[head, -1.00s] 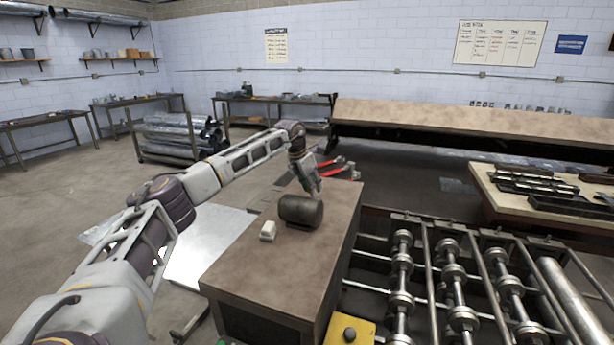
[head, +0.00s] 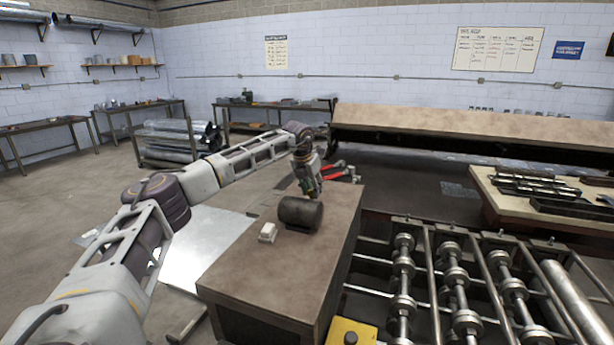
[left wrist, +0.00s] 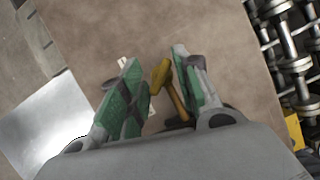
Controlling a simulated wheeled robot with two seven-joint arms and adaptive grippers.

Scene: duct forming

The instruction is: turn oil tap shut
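A dark oil cylinder (head: 301,214) lies on its side on the brown bench top. My left gripper (head: 314,191) points down just behind and above its right end. In the left wrist view the two green-padded fingers (left wrist: 157,68) stand apart. A yellow, hammer-shaped piece (left wrist: 163,80), apparently the brass oil tap, shows between them. It sits close to the right finger; I cannot tell whether they touch. The tap cannot be made out in the head view. The cylinder is mostly hidden behind the gripper in the wrist view. My right gripper is not in view.
A small white block (head: 267,232) sits left of the cylinder. Red-handled snips (head: 331,170) lie behind the gripper. The front of the bench top (head: 262,285) is clear. A roller machine (head: 455,290) stands to the right, with a yellow box (head: 347,333) in front.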

